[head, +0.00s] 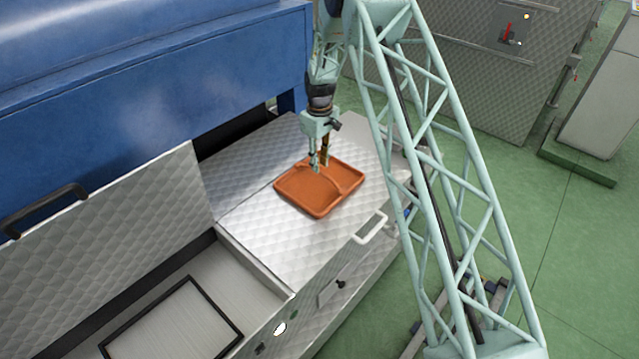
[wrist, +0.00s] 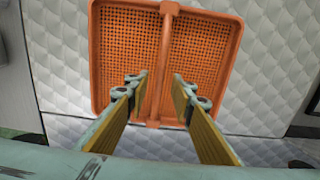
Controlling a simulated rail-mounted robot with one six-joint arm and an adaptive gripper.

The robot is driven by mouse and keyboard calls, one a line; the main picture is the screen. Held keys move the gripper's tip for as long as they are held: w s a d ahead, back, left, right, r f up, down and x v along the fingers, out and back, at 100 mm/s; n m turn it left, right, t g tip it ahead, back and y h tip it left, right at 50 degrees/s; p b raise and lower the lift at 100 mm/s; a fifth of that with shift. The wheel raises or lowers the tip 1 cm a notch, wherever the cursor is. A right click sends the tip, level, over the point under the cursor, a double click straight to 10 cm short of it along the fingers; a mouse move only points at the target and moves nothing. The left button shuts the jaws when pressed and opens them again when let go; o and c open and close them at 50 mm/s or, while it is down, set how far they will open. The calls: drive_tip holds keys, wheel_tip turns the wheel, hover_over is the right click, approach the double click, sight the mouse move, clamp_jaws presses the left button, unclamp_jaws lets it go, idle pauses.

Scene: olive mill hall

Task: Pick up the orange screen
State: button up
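The orange screen (head: 318,190) is a shallow rounded square tray with a raised rim and a bar across its middle. It lies flat on the quilted metal top in the head view. In the wrist view the screen (wrist: 205,62) shows a perforated mesh on both sides of the central bar. My gripper (head: 320,165) points down over the screen's far part. In the wrist view my gripper (wrist: 160,82) is open, its two fingers apart on either side of the bar. I cannot tell whether the fingertips touch the mesh.
The quilted metal top (head: 285,250) has free room around the screen. A blue machine housing (head: 150,90) stands behind at left. A raised lid (head: 110,225) stands beside an open bay with a black frame (head: 175,320). A white handle (head: 370,228) sits at the front edge.

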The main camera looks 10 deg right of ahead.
sight(320, 177)
drive_tip(key=shift+f+b, duration=0.85)
drive_tip(key=shift+f, duration=1.75)
clamp_jaws()
